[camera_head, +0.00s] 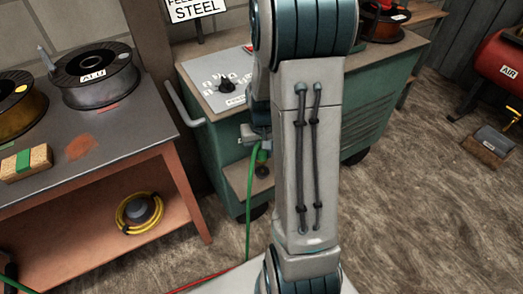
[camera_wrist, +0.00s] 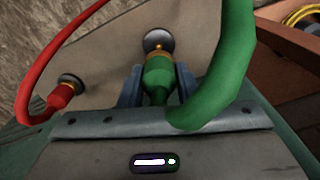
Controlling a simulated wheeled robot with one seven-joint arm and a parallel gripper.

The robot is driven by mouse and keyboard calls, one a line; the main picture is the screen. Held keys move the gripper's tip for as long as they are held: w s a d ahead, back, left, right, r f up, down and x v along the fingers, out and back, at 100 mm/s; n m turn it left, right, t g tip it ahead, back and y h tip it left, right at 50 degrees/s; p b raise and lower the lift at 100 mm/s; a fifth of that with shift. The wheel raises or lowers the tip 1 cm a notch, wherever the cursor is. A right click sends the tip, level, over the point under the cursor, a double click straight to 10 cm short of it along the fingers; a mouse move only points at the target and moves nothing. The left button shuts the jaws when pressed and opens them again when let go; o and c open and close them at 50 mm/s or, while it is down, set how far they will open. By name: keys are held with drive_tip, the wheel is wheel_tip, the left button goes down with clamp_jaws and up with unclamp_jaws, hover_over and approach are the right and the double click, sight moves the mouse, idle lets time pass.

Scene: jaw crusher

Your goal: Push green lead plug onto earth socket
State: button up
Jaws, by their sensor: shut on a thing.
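The green lead plug (camera_wrist: 158,75) sits between the two fingers of my gripper (camera_wrist: 158,88), which is shut on it. Its brass-coloured tip points at a dark round socket (camera_wrist: 155,38) on the panel (camera_wrist: 185,20), apparently the earth socket. The tip overlaps the socket's near edge in the wrist view; I cannot tell how far in it is. The thick green lead (camera_wrist: 222,75) loops off to the right. In the head view my gripper (camera_head: 259,135) is partly hidden behind my arm, with the green plug (camera_head: 263,155) just below it and the green lead (camera_head: 249,200) hanging down.
A red plug (camera_wrist: 62,95) with a red lead is at another dark socket (camera_wrist: 72,80) to the left. The green machine cabinet (camera_head: 222,145) has a control panel (camera_head: 222,90) on top. A bench (camera_head: 110,120) with wire spools stands at the left.

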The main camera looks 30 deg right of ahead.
sight(262, 169)
drive_tip(key=shift+f+b, duration=1.6)
drive_tip(key=shift+f, duration=0.65)
drive_tip(key=shift+f+b, duration=0.3)
drive_tip(key=shift+f, duration=0.35)
idle(0.5)
drive_tip(key=o, duration=1)
drive_tip(key=shift+r, duration=0.1)
drive_tip(key=shift+r, duration=0.1)
wheel_tip(262, 169, up, 14)
drive_tip(key=p, duration=0.4)
drive_tip(key=shift+f, duration=0.2)
